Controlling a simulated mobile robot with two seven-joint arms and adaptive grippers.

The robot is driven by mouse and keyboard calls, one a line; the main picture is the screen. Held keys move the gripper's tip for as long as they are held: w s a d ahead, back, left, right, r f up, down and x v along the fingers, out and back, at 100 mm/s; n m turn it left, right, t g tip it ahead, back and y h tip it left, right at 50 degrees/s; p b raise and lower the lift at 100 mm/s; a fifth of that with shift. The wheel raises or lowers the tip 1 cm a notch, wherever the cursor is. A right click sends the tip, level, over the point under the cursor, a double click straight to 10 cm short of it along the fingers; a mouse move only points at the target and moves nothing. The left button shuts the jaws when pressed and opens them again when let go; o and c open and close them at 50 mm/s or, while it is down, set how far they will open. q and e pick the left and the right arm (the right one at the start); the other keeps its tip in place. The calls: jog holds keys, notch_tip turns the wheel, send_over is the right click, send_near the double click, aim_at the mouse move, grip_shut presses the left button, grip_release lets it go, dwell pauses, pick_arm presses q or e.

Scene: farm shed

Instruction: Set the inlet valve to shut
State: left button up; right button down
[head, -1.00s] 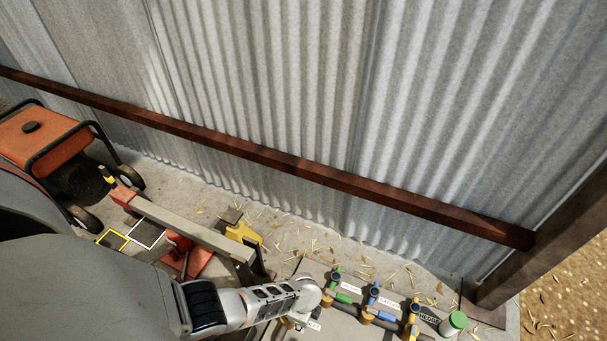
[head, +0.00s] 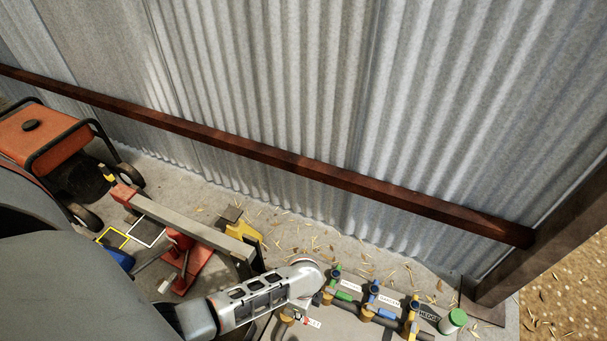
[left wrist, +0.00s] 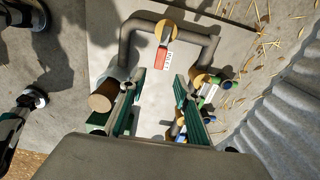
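The inlet valve has a red handle (left wrist: 161,57) on a brass body (left wrist: 167,30), beside its white label. In the left wrist view the handle points from the body toward my gripper, crosswise to the grey pipe (left wrist: 140,28) behind it. In the head view the inlet label (head: 314,323) shows just right of my forearm, with a little red beside it. My left gripper (left wrist: 159,80) is open, its green-lined fingers spread on both sides of the line to the handle. I see no contact. In the head view my wrist hides this gripper. My right gripper is in neither view.
Right of the inlet valve stand valves with green (head: 343,296), blue (head: 384,313) and yellow (head: 410,328) parts, and a green-capped jar (head: 453,321). A red jack (head: 185,270) and orange machine (head: 45,135) stand left. The corrugated wall (head: 300,100) closes the back.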

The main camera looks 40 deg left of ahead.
pick_arm(q)
jog(key=shift+r, duration=1.35)
